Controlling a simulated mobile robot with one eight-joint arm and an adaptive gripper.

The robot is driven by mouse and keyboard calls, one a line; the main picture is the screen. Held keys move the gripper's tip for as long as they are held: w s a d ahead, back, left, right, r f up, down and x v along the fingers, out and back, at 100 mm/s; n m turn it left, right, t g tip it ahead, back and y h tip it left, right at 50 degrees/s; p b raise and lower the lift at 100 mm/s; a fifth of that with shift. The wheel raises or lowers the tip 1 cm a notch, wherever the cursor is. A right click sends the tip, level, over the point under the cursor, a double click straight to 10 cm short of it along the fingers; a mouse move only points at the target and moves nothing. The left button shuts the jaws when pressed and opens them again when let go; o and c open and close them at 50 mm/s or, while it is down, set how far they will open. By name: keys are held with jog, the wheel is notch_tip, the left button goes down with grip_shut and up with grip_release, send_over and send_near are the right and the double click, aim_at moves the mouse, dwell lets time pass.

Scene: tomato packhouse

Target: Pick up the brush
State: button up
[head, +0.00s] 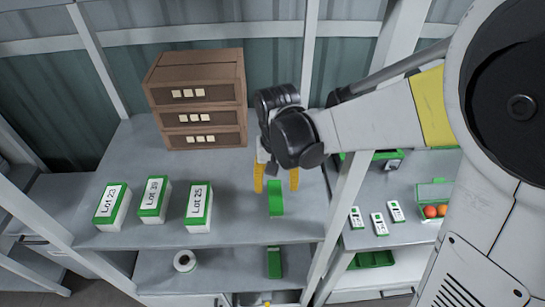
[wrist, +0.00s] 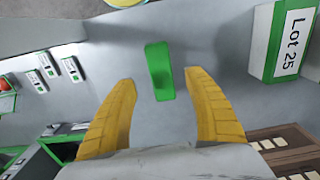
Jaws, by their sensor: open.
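A green oblong object (head: 276,200), which I take to be the brush, lies on the grey upper shelf. No bristles show. In the wrist view the green brush (wrist: 160,70) lies just ahead of and between the yellow fingertips, its near end reaching between them. My gripper (head: 276,182) points down over the shelf at the brush's far end, with one finger to each side. It also shows in the wrist view (wrist: 160,88), with its fingers wide apart and nothing gripped. I cannot tell the exact height of the fingertips above the shelf.
Several white-and-green lot boxes, the nearest being Lot 25 (head: 199,207), stand left of the brush. Stacked brown crates (head: 200,80) stand behind. A shelf post (head: 345,205) rises to the right. Another green object (head: 274,262) and a tape roll (head: 185,261) are on the lower shelf.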

aim_at(275, 194)
notch_tip(275, 194, down, 2)
jog(key=shift+w, duration=0.15)
jog(key=shift+s+f+b, duration=0.3)
jog(key=shift+s+f, duration=0.05)
jog(key=shift+f, duration=0.1)
jog(key=f+b, duration=0.1)
jog(key=f, duration=0.1)
jog(key=w+f+b, duration=0.1)
jog(key=f, duration=0.2)
jog(key=shift+w+f, duration=0.1)
jog(key=shift+w, duration=0.05)
jog(key=c, duration=1.3)
